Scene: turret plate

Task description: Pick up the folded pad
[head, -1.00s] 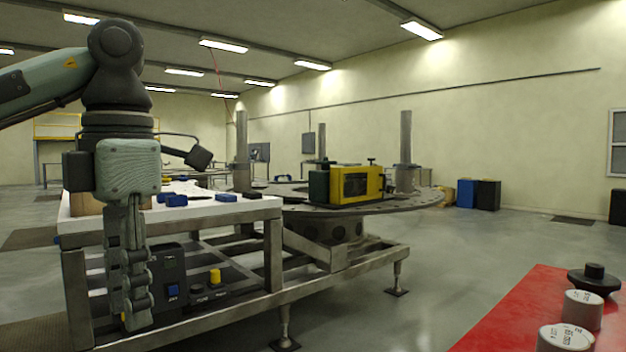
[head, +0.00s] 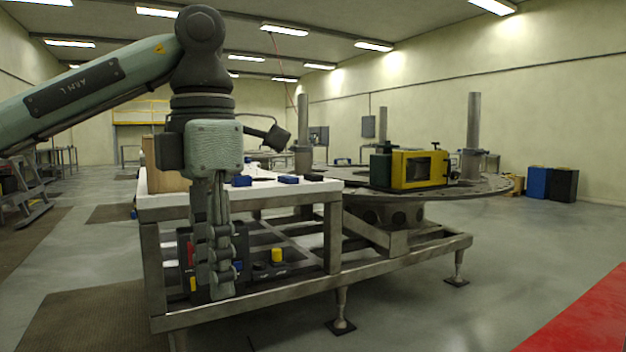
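I cannot make out a folded pad anywhere in the head view. My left gripper (head: 219,285) hangs with its fingers pointing down, in front of the white-topped bench (head: 330,186). Its fingers overlap from this side, so I cannot tell whether they are open or shut, and I see nothing held in them. The arm and gripper hide part of the bench top and of the control box below. My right gripper is not in view.
Small blue items (head: 289,179) lie on the bench. A round turret plate (head: 480,188) with upright posts carries a yellow and green unit (head: 420,168). A red surface (head: 590,322) shows at the lower right. Dark mats (head: 80,315) lie on open floor at left.

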